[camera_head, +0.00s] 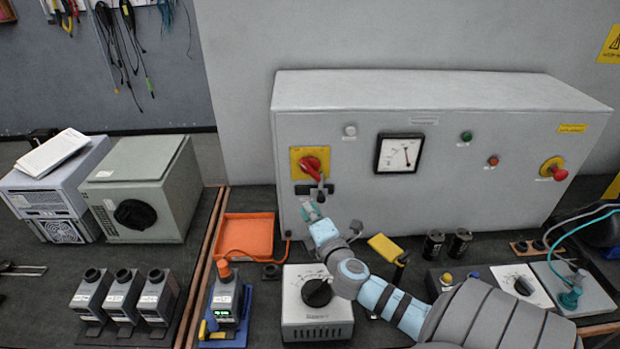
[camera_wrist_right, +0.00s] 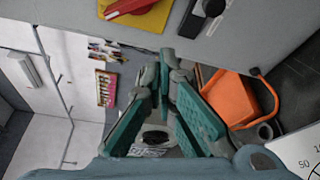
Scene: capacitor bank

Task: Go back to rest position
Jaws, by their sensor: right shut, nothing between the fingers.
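My right arm comes in from the lower right in the head view. Its gripper (camera_head: 311,211) is in front of the grey cabinet (camera_head: 440,213), below the red rotary switch (camera_head: 311,166) on its yellow plate. In the right wrist view the teal fingers (camera_wrist_right: 166,75) converge at their tips, shut with nothing held. The switch also shows at the top of the wrist view (camera_wrist_right: 130,5). My left gripper is not in view.
An orange tray (camera_head: 245,236) lies left of the gripper. A grey box with a black knob (camera_head: 317,324) stands below it. A yellow-headed device (camera_head: 385,248) and dark cylinders (camera_head: 459,242) stand near my arm. Several small grey units (camera_head: 123,294) stand at the left.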

